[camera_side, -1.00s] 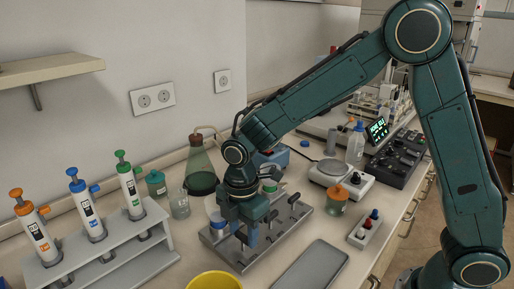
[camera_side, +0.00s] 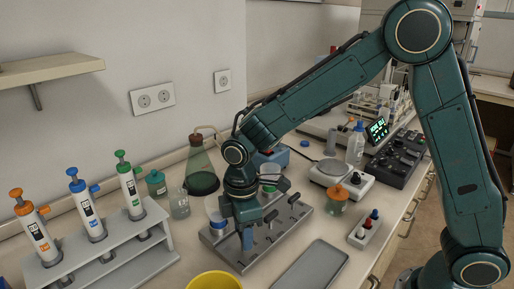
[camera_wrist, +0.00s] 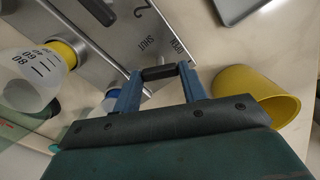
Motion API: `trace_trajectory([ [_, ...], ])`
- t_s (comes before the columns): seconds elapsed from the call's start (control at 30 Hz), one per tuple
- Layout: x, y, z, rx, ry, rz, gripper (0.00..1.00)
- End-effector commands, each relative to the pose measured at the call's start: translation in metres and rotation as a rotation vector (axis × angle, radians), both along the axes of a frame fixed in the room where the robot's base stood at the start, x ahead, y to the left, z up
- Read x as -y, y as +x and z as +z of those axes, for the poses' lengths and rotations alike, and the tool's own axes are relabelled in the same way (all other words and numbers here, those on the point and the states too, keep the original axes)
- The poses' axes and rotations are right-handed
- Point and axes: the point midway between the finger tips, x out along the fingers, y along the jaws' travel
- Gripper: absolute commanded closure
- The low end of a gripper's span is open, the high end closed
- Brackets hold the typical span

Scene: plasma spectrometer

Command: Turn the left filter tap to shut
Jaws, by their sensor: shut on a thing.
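The grey metal tap panel (camera_side: 222,250) lies on the bench, with several dark tap handles along it. My gripper (camera_side: 247,240) points down over its left end. In the wrist view my gripper (camera_wrist: 160,80) has its two blue fingers on either side of a black tap handle (camera_wrist: 158,72), shut on it. The words SHUT (camera_wrist: 146,43) and OPEN (camera_wrist: 177,47) are marked on the panel just beyond this handle. Another black handle (camera_wrist: 98,10) shows at the top. The tap's stem is mostly hidden by my gripper.
A yellow container (camera_side: 214,281) stands close in front of the panel. A grey tray (camera_side: 312,264) lies to its right. A rack with several syringe-like tubes (camera_side: 88,216) stands left. A green flask (camera_side: 202,168) and small jars stand behind.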

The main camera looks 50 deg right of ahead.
Motion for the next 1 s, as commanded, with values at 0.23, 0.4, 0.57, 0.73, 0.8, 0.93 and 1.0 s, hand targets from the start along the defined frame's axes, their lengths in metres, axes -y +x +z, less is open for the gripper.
trace_trajectory([
  [0.23, 0.0001, 0.0, 0.0006, 0.001, 0.0, -0.235, 0.81],
  [0.4, 0.0001, 0.0, 0.0006, 0.001, 0.0, -0.397, 0.81],
  [0.57, 0.0002, 0.0001, 0.0006, 0.001, 0.0, -0.549, 0.81],
  [0.73, 0.0001, 0.0, 0.0007, 0.001, 0.0, -0.71, 0.81],
  [0.8, 0.0003, 0.0001, 0.0007, 0.001, -0.001, -0.775, 0.81],
  [0.93, 0.0002, 0.0001, 0.0007, 0.001, -0.001, -0.888, 0.81],
  [1.0, 0.0002, 0.0001, 0.0007, 0.001, -0.001, -0.941, 0.81],
])
